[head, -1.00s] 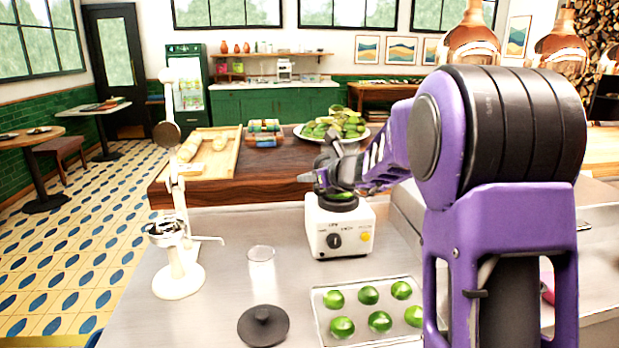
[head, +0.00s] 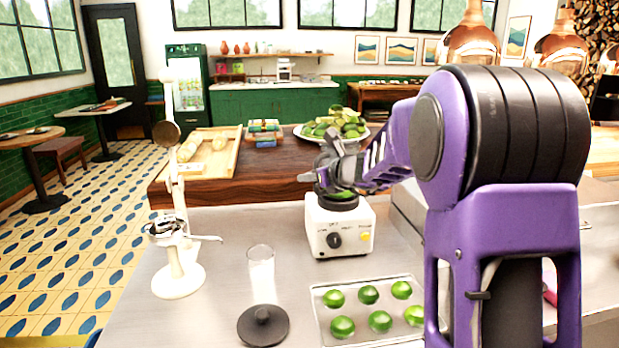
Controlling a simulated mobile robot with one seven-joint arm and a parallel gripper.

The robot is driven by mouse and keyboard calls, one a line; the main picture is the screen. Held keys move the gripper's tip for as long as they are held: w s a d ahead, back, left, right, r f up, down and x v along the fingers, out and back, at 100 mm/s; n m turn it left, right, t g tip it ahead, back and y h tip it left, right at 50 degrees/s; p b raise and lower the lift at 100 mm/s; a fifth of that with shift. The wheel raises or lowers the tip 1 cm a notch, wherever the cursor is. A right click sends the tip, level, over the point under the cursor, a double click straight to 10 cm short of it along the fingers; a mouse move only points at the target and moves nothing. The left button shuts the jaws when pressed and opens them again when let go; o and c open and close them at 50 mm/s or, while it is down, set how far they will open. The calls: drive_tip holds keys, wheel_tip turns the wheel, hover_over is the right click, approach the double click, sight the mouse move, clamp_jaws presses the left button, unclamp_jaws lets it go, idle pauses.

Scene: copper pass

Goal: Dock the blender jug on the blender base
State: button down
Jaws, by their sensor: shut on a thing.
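The blender base (head: 338,232), a white box with a dark knob and a yellow button, stands on the steel counter. My gripper (head: 328,178) is directly above it, shut on what appears to be the blender jug. The jug is see-through and mostly hidden by my gripper, so its outline is hard to make out. A bit of green shows low between my gripper and the base's dark round top. I cannot tell whether the jug is fully seated on the base or just above it. A dark round lid (head: 263,325) with a knob lies on the counter at the front.
A clear glass (head: 261,278) stands behind the lid. A tray (head: 350,291) of several limes lies in front of the base. A white citrus press (head: 178,275) stands at left. A wooden board (head: 225,168) and a heaped lime platter (head: 312,138) are behind.

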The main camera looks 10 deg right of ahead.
drive_tip(key=shift+f+b, duration=0.45)
drive_tip(key=shift+b, duration=0.05)
drive_tip(key=c, duration=1.1)
unclamp_jaws()
drive_tip(key=shift+r, duration=0.1)
drive_tip(key=shift+s, duration=0.1)
drive_tip(key=p+v, duration=0.1)
drive_tip(key=v, duration=0.9)
drive_tip(key=shift+s+d+p, duration=0.2)
drive_tip(key=shift+s+p, duration=0.1)
drive_tip(key=shift+s, duration=0.05)
